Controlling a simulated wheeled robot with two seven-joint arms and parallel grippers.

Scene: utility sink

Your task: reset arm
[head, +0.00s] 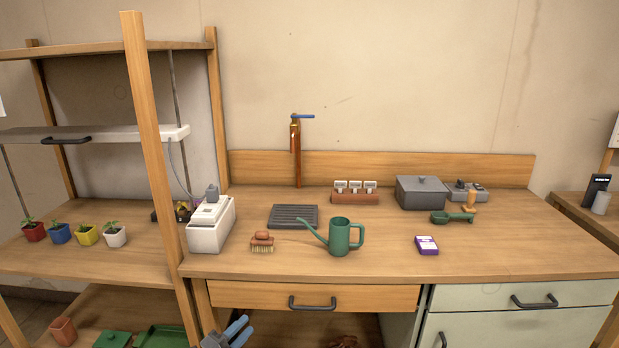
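My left gripper (240,331) shows at the bottom edge, left of centre, in the head view. It is in front of the workbench and below the bench top. Its two blue-grey fingers look apart with nothing between them. Most of my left arm is outside the picture. My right gripper is not in view.
The wooden bench (400,268) carries a green watering can (339,236), a brush (262,241), a purple box (426,245), a white container (209,226) and a grey lidded box (421,192). A shelf post (152,150) stands left. A drawer (360,296) is shut.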

